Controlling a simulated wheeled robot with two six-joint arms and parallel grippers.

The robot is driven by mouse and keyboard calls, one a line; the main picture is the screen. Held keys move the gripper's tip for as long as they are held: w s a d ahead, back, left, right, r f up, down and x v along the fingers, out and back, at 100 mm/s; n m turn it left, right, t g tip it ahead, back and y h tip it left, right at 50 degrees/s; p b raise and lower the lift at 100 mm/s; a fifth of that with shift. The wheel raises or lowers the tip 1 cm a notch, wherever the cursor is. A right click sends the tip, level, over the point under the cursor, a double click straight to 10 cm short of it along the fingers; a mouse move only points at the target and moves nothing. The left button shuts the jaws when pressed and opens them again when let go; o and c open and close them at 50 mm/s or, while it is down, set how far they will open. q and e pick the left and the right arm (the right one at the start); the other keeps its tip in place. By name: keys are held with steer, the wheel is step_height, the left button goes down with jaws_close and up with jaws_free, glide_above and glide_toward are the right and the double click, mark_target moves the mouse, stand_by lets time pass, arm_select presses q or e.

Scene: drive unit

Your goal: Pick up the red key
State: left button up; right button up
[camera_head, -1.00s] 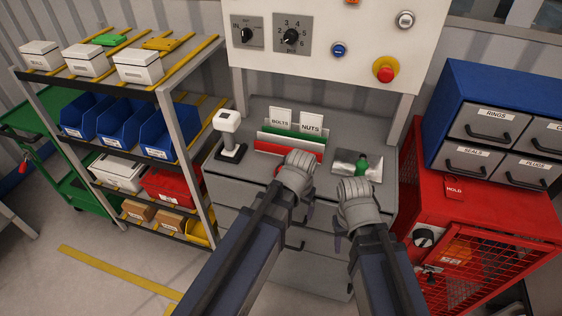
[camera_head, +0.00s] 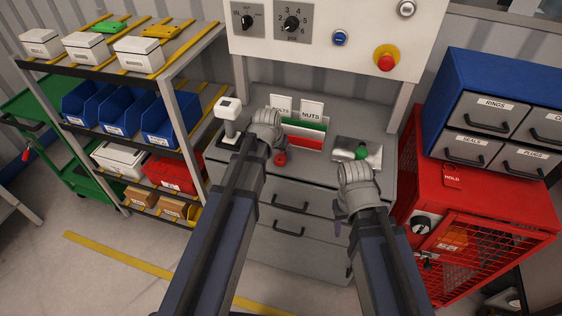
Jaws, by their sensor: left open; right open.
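A small round red object (camera_head: 280,158), probably the red key, lies at the front of the grey worktop (camera_head: 226,158). Its shape is too small to make out fully. My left gripper (camera_head: 268,122) is above the worktop, just beyond and slightly left of the red object in the picture. It is open and holds nothing that I can see; its fingertips are mostly hidden behind its own body. My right gripper (camera_head: 357,182) is open near the front edge of the worktop, right of the red object and below a green knob-like piece (camera_head: 361,152).
A file holder (camera_head: 306,140) with bolts and nuts cards stands behind the red object. A white-topped device (camera_head: 228,115) stands left of my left gripper. The green piece is on a metallic tray (camera_head: 343,146). A red cabinet (camera_head: 500,205) bounds the right side, shelving (camera_head: 185,110) the left.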

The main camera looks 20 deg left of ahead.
mark_target(280, 159)
arm_select(q)
steer(key=shift+b+x, duration=2.45)
steer(key=shift+x, duration=0.2)
steer(key=shift+r, duration=0.15)
steer(key=shift+c, duration=0.3)
jaws_close()
